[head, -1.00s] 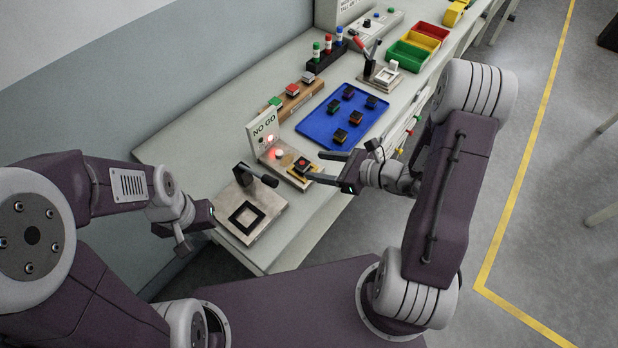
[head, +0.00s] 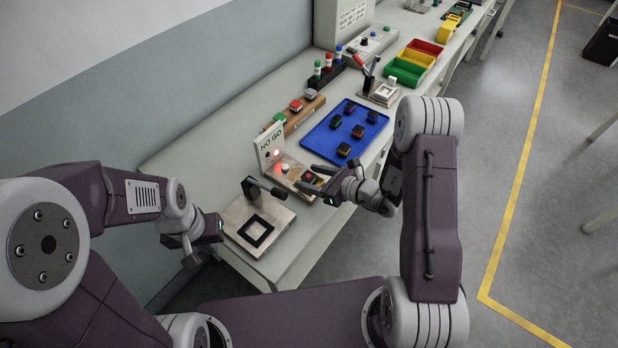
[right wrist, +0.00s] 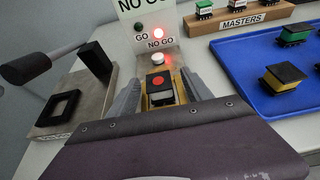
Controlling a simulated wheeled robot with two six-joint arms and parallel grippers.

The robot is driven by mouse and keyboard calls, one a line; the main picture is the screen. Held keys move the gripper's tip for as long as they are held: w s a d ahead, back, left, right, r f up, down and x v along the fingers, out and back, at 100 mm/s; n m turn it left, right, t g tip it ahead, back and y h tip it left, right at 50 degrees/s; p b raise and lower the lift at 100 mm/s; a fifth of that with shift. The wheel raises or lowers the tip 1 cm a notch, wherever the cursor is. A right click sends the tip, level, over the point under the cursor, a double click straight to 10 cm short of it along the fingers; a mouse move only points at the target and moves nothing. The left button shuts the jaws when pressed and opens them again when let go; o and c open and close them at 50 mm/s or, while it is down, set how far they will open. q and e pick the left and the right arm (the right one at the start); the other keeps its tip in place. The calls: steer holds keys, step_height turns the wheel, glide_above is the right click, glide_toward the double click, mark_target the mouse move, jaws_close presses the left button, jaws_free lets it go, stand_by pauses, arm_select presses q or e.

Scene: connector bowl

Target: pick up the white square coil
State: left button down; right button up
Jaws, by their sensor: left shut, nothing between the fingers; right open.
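My right gripper (head: 311,181) is open at the NO GO gauge. In the right wrist view its fingers stand either side of a small block with a black top and red dot (right wrist: 158,83); contact cannot be told. My left gripper (head: 218,227) is shut and empty, left of the near fixture.
The near fixture (head: 285,234) carries a black square frame and a clamp lever. A blue tray (head: 323,142) holds several small blocks. Behind it stands the wooden masters rack (head: 289,123). Green, yellow and red bins (head: 404,72) are beyond the coil's fixture.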

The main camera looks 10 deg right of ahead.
mark_target(311, 175)
steer(key=shift+w+a+f, duration=0.1)
steer(key=shift+w+a, duration=0.1)
steer(key=shift+s, duration=0.1)
jaws_close()
steer(key=r, duration=0.4)
steer(key=shift+w+d+r, duration=0.15)
steer(key=shift+w+r, duration=0.1)
steer(key=shift+r, duration=0.1)
steer(key=w+d+r, duration=0.5)
steer(key=w+r, duration=0.1)
steer(key=w, duration=0.4)
steer(key=shift+r, duration=0.25)
